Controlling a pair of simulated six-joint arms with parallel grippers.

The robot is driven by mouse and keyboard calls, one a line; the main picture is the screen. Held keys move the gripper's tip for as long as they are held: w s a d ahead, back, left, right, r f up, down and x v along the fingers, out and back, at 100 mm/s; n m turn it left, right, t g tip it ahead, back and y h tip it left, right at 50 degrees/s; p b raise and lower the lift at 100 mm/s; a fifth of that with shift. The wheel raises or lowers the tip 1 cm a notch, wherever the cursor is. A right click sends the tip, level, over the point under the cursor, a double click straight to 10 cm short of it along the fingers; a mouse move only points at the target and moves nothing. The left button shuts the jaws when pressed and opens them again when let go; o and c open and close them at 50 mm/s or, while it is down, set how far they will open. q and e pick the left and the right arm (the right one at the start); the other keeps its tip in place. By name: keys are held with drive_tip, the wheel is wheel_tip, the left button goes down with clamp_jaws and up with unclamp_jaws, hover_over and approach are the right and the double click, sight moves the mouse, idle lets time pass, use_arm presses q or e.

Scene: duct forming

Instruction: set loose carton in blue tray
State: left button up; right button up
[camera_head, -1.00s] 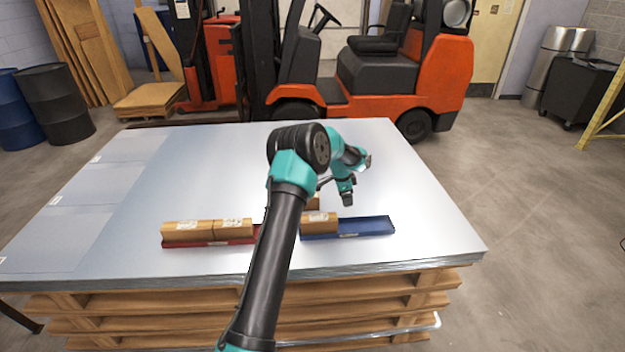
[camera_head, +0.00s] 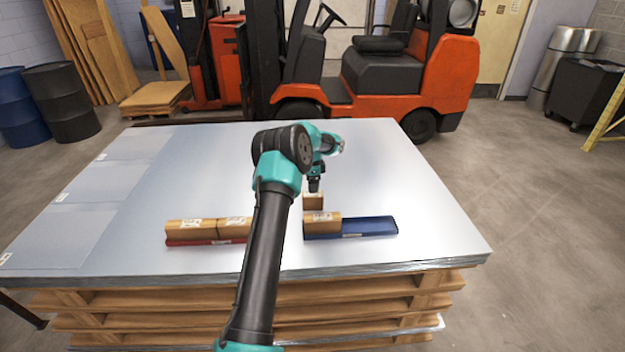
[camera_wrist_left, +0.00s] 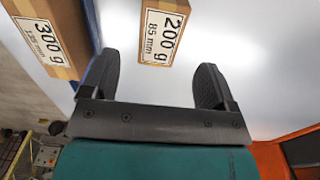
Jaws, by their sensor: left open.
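The loose carton (camera_head: 313,202) is a small brown box on the sheet metal, just behind the blue tray (camera_head: 370,227). Its label reads 200 g, 85 mm in the left wrist view (camera_wrist_left: 165,32). Another carton (camera_head: 322,224) sits at the left end of the blue tray; its label reads 300 g in the left wrist view (camera_wrist_left: 45,38). The tray's right part is bare. My left gripper (camera_head: 314,187) is over the loose carton, pointing down. In the left wrist view its two fingers (camera_wrist_left: 157,80) are apart with nothing between them, and the loose carton lies beyond them.
A red tray (camera_head: 207,242) with two brown cartons (camera_head: 192,229) lies left of the blue tray, partly behind my left arm. The metal stack (camera_head: 420,200) is clear at the right and back. An orange forklift (camera_head: 410,75) stands behind it.

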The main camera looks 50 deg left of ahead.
sight(313, 195)
use_arm(q)
wheel_tip(313, 195, down, 7)
drive_tip(key=shift+f, duration=0.2)
idle(0.4)
drive_tip(key=c, duration=1.2)
drive_tip(key=shift+r, duration=0.1)
drive_tip(key=shift+c, duration=0.2)
drive_tip(key=shift+r, duration=4.45)
